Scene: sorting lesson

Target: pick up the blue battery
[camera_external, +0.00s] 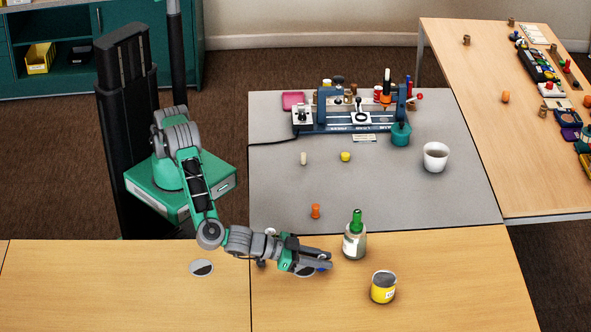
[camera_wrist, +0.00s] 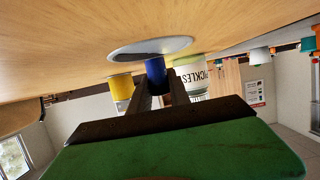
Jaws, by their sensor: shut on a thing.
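The blue battery (camera_wrist: 155,72) is upright between my two fingers in the wrist view. In the external view only a small blue bit of it (camera_external: 322,268) shows below my fingertips. My gripper (camera_external: 328,262) is low over the front wooden table, shut on the battery; it also shows in the wrist view (camera_wrist: 158,90). A pale disc (camera_wrist: 130,52) lies on the wood close to the battery. I cannot tell whether the battery touches the table.
A pickles jar (camera_external: 354,246) with a green top stands just right of my gripper, and a yellow can (camera_external: 382,291) stands front right. An orange piece (camera_external: 315,211), a white cup (camera_external: 435,157) and a blue fixture (camera_external: 345,127) are on the grey mat (camera_external: 420,205). Front left is mostly clear.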

